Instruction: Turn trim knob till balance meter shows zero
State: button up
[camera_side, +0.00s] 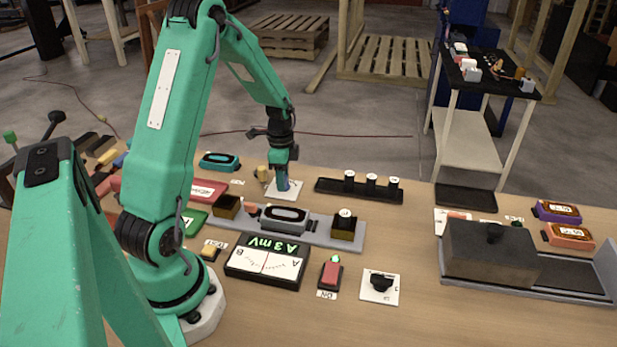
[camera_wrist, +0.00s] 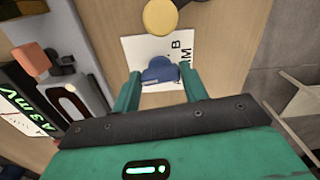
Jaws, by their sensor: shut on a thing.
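The blue trim knob (camera_side: 282,184) stands on a white labelled plate (camera_side: 291,194) behind the balance meter in the side view. In the wrist view the knob (camera_wrist: 160,71) sits between my two fingers, over a plate with partly hidden letters. My gripper (camera_side: 283,170) points down and is shut on the knob; it also shows in the wrist view (camera_wrist: 161,86). The balance meter (camera_side: 268,262) has a black case, a white dial with a thin needle and a green display reading "A 3 mV". The wrist view shows part of that display (camera_wrist: 38,112).
A yellow knob (camera_side: 262,173) stands just left of the plate. A black tray (camera_side: 358,190) with small cylinders is to the right. A red button (camera_side: 331,273) and black dial knob (camera_side: 381,283) are nearer.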

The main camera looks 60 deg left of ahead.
jog(key=n, duration=0.6)
jog(key=shift+d+n, duration=0.1)
jog(key=shift+n, duration=0.2)
jog(key=n, duration=0.6)
jog(key=shift+n, duration=0.4)
jog(key=o, duration=1)
jog(key=shift+r, duration=3.95)
